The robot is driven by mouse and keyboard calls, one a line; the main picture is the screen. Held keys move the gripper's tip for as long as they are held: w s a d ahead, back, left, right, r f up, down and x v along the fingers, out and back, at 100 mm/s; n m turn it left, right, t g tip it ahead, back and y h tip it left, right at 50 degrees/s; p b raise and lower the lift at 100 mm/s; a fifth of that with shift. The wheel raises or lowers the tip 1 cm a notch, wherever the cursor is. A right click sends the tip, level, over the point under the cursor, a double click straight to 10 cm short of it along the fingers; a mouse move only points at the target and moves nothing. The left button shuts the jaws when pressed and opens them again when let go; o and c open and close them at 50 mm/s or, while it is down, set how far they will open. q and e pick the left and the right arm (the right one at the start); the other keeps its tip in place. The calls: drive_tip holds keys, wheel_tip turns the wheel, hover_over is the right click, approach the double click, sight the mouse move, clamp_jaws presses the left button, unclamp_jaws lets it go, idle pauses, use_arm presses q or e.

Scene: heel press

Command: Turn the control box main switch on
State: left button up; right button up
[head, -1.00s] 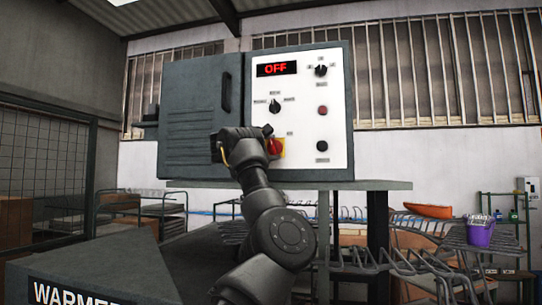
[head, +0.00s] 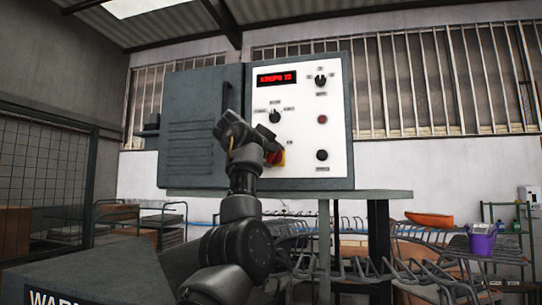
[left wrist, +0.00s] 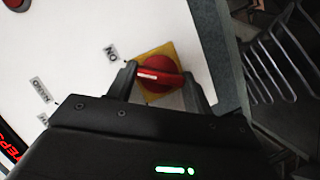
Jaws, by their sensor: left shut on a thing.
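The control box (head: 339,120) is a dark cabinet with a white front panel, standing on a table. Its red main switch (head: 277,157) sits on a yellow plate low on the panel's left side, partly hidden by my gripper in the head view. The lit display (head: 276,78) shows small red text, hard to read. In the left wrist view the red handle (left wrist: 160,73) lies across the yellow plate, beside an "ON" label (left wrist: 111,53). My right gripper is in neither view.
A selector knob (head: 275,116), another knob (head: 320,80), a red button (head: 322,119) and a black knob (head: 322,155) share the panel. The louvred cabinet door (head: 195,125) is left of my gripper. Metal racks stand below right.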

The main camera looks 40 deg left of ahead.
use_arm(q)
drive_tip(key=shift+w+f+m+g, duration=0.15)
drive_tip(key=shift+m+g, duration=0.25)
drive_tip(key=shift+m, duration=0.3)
drive_tip(key=shift+y, duration=0.4)
drive_tip(key=o, duration=1)
drive_tip(key=shift+s, duration=0.25)
drive_tip(key=b+v, duration=0.4)
drive_tip(key=v, duration=0.6)
drive_tip(key=shift+s+b, duration=0.25)
drive_tip(key=shift+b, duration=0.15)
